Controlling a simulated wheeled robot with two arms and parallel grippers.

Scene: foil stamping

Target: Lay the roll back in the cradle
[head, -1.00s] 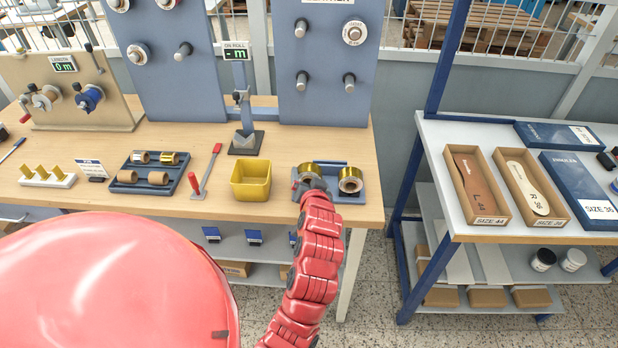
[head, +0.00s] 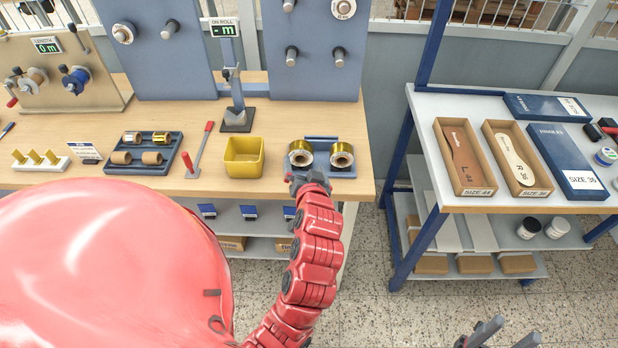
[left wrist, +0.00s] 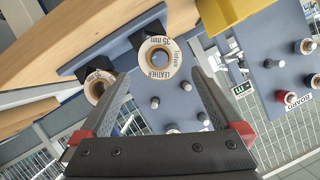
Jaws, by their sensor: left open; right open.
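The cradle (head: 346,173) is a blue-grey stand near the front right edge of the bench. Two gold foil rolls sit on it side by side, a left roll (head: 300,153) and a right roll (head: 342,155). My left gripper (head: 304,177) is open just in front of the left roll. My right gripper (head: 490,332) is open and empty at the bottom right.
A yellow bin (head: 244,158) stands left of the cradle, then a red-handled lever (head: 198,150) and a tray of small rolls (head: 128,163). A scale post (head: 236,110) stands behind. A shelf table (head: 450,105) with boxes is at right, across a gap.

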